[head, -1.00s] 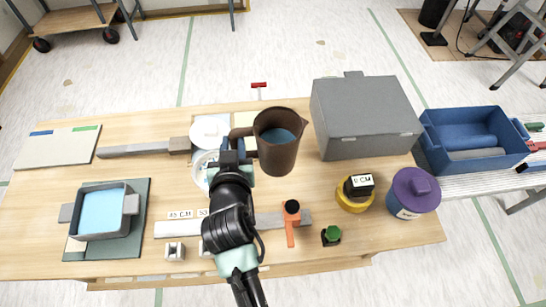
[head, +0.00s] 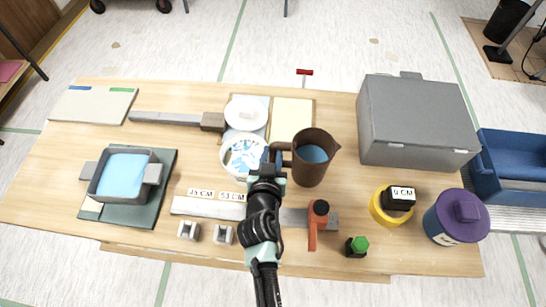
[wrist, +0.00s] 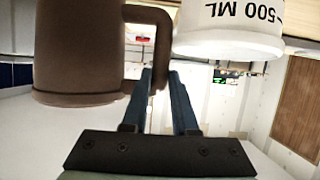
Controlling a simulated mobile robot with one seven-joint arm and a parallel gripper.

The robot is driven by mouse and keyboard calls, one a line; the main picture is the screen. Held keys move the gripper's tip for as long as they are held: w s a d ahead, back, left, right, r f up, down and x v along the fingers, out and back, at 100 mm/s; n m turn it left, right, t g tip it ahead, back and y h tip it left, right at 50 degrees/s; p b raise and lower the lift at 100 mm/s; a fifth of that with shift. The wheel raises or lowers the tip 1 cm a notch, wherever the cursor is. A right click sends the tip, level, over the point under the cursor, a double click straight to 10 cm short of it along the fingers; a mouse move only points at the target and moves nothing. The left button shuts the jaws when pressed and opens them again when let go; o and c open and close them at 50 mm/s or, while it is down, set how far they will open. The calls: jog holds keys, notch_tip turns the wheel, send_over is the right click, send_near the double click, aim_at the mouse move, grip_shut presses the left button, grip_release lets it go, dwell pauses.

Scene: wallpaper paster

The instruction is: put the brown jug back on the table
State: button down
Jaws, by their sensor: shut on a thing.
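The brown jug (head: 309,171) is upright at the middle of the table (head: 205,98), with blue liquid visible inside. My gripper (head: 271,160) is shut on its handle, on the jug's left side. In the wrist view, the fingers (wrist: 160,78) close around the handle, and the jug body (wrist: 80,50) is to their left. I cannot tell whether the jug's base touches the table. The arm comes in from the front edge and hides part of the steel ruler.
A white 500 ML tub (head: 242,158) stands just left of the jug, close to my fingers. A grey box (head: 415,115) is to the right. An orange-handled tool (head: 313,228) and a yellow tape roll (head: 385,208) lie in front. A cream sheet (head: 293,115) lies behind.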

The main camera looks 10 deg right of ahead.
jog(key=shift+w+f, duration=0.15)
jog(key=shift+f, duration=0.4)
jog(key=shift+f, duration=0.2)
jog(key=c, duration=0.7)
grip_release()
